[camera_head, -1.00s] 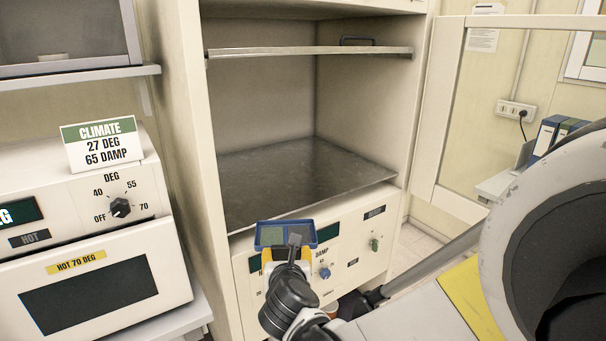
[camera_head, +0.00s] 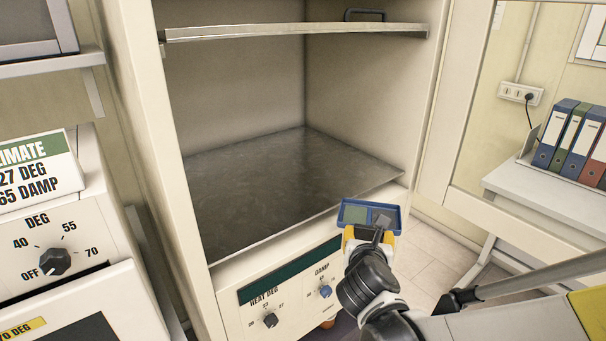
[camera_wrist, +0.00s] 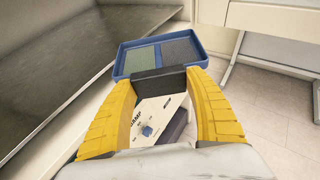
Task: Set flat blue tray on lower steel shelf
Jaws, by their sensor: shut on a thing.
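The flat blue tray (camera_head: 346,216) is in my gripper (camera_head: 366,233), in front of the cabinet's lower right front corner. In the wrist view the tray (camera_wrist: 121,66) holds a green and a dark grey rectangular piece. The yellow fingers of my gripper (camera_wrist: 158,84) are shut on a dark block at the tray's near edge. The tray looks about level. The lower steel shelf (camera_head: 270,185) is bare and lies left of and beyond the tray; it also shows at the left of the wrist view (camera_wrist: 50,65).
An upper shelf (camera_head: 290,31) with a dark handle-like item (camera_head: 364,14) spans the cabinet above. The control panel (camera_head: 290,300) is below the lower shelf. An open door (camera_head: 470,215) stands at the right.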

